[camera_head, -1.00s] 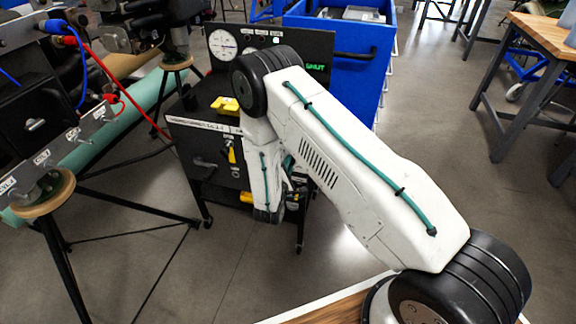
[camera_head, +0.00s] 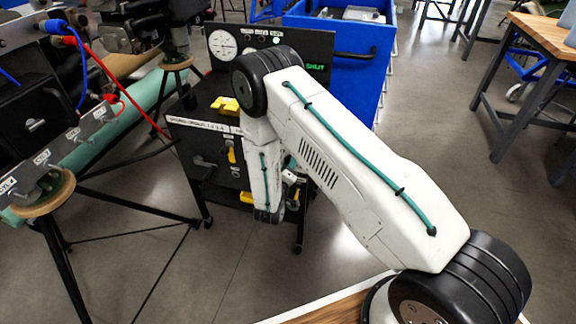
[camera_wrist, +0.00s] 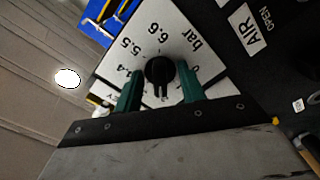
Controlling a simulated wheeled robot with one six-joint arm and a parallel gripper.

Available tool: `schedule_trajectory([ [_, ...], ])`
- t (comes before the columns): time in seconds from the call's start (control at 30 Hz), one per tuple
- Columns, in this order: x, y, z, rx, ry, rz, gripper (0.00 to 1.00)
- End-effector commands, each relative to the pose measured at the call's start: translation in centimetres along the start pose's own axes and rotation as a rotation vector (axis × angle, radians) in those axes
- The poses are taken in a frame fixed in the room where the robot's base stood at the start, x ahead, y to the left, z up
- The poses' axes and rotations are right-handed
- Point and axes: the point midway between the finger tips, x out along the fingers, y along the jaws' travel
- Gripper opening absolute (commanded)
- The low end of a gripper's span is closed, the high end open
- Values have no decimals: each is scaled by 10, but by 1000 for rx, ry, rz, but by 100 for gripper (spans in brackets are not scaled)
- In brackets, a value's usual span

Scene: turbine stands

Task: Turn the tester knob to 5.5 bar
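The tester knob (camera_wrist: 160,70) is black and round, with a narrow, prong-like part at its lower edge in the wrist view. It sits on a white dial plate (camera_wrist: 180,38) marked 4.4, 5.5, 6.6, bar and 0. The 5.5 mark is up and left of the knob. I cannot tell surely which mark the knob indicates. My gripper (camera_wrist: 160,76) has one green finger on each side of the knob, with gaps visible, so it is open around it. In the head view my arm hides the knob. The tester cart (camera_head: 190,150) is black, with a round white gauge (camera_head: 222,44).
A green display (camera_head: 319,64) on the cart's panel seems to read SHUT. Yellow handles (camera_head: 225,105) are on the cart. A blue cabinet (camera_head: 345,85) stands behind it. A stand with a wooden top (camera_head: 38,196) and red and blue cables is at left.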

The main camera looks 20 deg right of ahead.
Motion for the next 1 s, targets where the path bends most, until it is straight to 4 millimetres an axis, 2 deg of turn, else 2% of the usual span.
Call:
schedule_trajectory([
  [0.07,0,0,0,0,0,0,40],
  [0.13,0,0,0,0,0,0,47],
  [0.5,-2,0,-1,-1,1,0,47],
  [1.0,-40,0,-1,-1,2,-1,47],
])
